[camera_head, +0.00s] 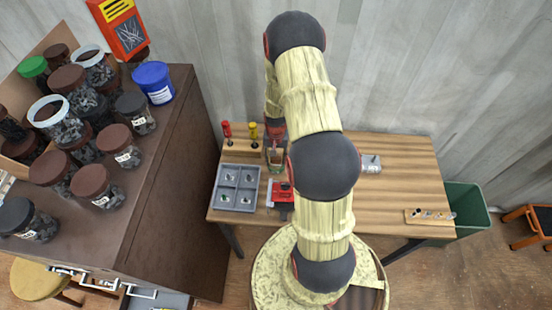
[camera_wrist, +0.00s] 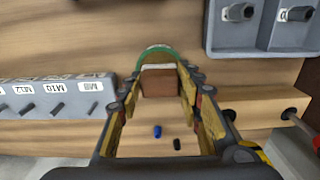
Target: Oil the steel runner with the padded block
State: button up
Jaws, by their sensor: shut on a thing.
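My gripper (camera_head: 275,160) is over the back left of the bench, partly behind my arm in the head view. In the wrist view its fingers (camera_wrist: 160,88) are shut on a brown block (camera_wrist: 158,82) with a pale strip along its top, which looks like the padded block. A green curved rim (camera_wrist: 157,50) shows just beyond the block; I cannot tell whether they touch. In the head view a narrow pale metal strip (camera_head: 269,193) lies beside a red vise-like tool (camera_head: 282,192). I cannot tell whether this strip is the steel runner.
A grey compartment tray (camera_head: 236,188) and red and yellow screwdrivers (camera_head: 253,133) are left of the gripper. A grey labelled peg block (camera_wrist: 55,97) is on its other side. A cabinet (camera_head: 170,180) with jars stands left. The bench's right half (camera_head: 395,190) is mostly clear.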

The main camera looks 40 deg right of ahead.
jog(key=shift+s+a+f+b, duration=0.1)
jog(key=shift+f+b, duration=0.45)
jog(key=shift+b, duration=0.05)
dwell(2.0)
jog(key=shift+r+p, duration=1.85)
jog(key=shift+r, duration=1.7)
